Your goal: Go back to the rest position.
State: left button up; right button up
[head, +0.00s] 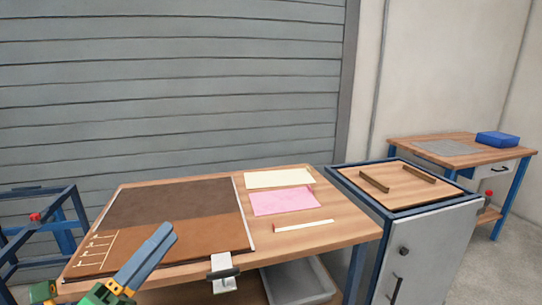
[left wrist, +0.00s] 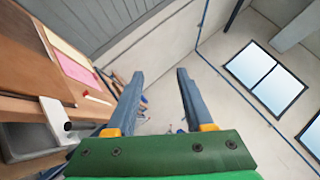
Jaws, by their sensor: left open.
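My left gripper (head: 150,255) is in the lower left of the head view, with blue-grey fingers and a green body, in front of the brown board on the workbench. In the left wrist view its two fingers (left wrist: 158,82) stand wide apart with nothing between them. It is open and empty, pointing toward the wall and windows in that view. My right gripper does not show in either view.
The wooden workbench (head: 345,222) carries a brown board (head: 180,200), a cream sheet (head: 278,178), a pink sheet (head: 284,201) and a white strip (head: 304,226). A white clamp (head: 222,272) sits at the front edge. A grey cabinet (head: 430,255) stands right.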

pick_arm(q)
jog(key=a+f+n+g+y, duration=0.2)
jog(key=a+f+n+y, duration=0.2)
jog(key=f+n+y, duration=0.45)
jog(key=a+f+n+g+y, duration=0.3)
jog(key=f+n+y, duration=0.3)
jog(key=f+n, duration=0.55)
jog(key=s+d+f+n+g+h, duration=0.1)
jog(key=s+d+f+n+g, duration=0.35)
jog(key=s+f, duration=0.4)
jog(key=s+d+f+n+g+h, duration=0.2)
jog(key=s+d+f+n+g, duration=0.1)
jog(key=s+f+g, duration=0.5)
jog(key=s+f+b, duration=0.2)
jog(key=f+b, duration=0.1)
jog(key=f, duration=0.7)
jog(key=s+f+b, duration=0.2)
jog(key=f, duration=0.8)
jog(key=s+a+f+b, duration=0.1)
jog(key=s+f+b, duration=0.2)
jog(key=s+f, duration=0.35)
jog(key=s+a+f+b, duration=0.2)
jog(key=s+f, duration=0.2)
jog(key=f, duration=0.5)
notch_tip(320, 180, up, 21)
jog(key=s+g+p, duration=0.1)
jog(key=s+p, duration=0.1)
jog(key=p, duration=1.9)
jog(key=shift+d, duration=0.35)
